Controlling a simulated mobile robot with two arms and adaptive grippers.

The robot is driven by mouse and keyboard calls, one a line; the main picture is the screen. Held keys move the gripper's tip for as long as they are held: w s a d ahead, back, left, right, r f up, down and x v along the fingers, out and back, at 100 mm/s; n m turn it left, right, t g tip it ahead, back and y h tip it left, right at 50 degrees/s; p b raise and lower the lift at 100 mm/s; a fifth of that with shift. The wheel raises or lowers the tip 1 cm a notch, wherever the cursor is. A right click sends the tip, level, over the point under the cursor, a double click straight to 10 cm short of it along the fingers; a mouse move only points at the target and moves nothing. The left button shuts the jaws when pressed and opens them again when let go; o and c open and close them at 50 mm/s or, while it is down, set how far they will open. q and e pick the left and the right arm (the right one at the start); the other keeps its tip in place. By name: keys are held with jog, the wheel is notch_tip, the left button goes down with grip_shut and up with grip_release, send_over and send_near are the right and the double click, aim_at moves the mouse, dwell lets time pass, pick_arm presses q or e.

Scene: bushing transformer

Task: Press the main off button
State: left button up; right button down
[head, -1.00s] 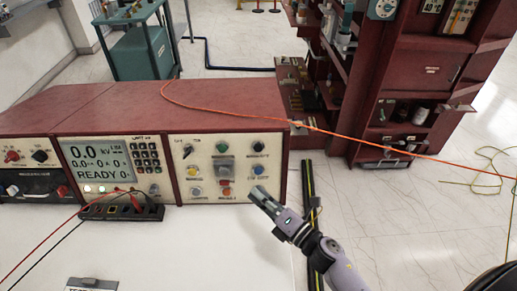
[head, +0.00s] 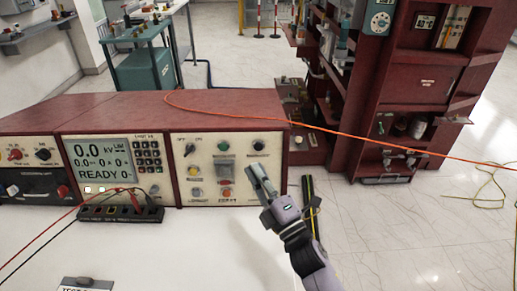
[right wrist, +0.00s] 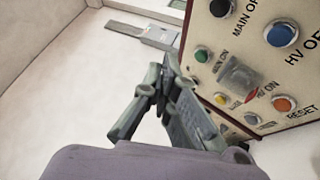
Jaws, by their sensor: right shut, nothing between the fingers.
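The control panel (head: 210,197) is the cream face at the right end of the red console. Its black button (head: 258,145) sits at the upper right. In the right wrist view the black button (right wrist: 220,7) is at the top edge beside the partly cut-off label "MAIN OF". A green button (head: 223,146) is to its left. The blue HV OFF button (right wrist: 281,35) shows in the wrist view; in the head view my gripper covers its place. My right gripper (head: 257,174) is shut and empty, in front of the panel's right side, below the black button. My left gripper is out of view.
An orange cable (head: 330,129) runs over the console top and off to the right. A black socket strip (head: 120,213) with red and black leads lies before the meter unit. The white table (head: 150,255) is mostly clear. A red cabinet (head: 400,110) stands behind at right.

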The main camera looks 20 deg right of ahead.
aim_at(258, 146)
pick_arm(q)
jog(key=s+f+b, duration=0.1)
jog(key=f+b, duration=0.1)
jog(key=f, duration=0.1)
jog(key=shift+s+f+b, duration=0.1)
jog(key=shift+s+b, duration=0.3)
pick_arm(e)
jog(key=w+d+f, duration=0.2)
jog(key=w, duration=0.5)
jog(key=shift+w+d, duration=0.15)
jog(key=shift+w, duration=0.25)
jog(key=shift+w, duration=0.1)
dwell(0.4)
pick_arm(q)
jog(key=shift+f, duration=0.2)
pick_arm(e)
jog(key=shift+w+d+f, duration=0.1)
jog(key=shift+w, duration=0.2)
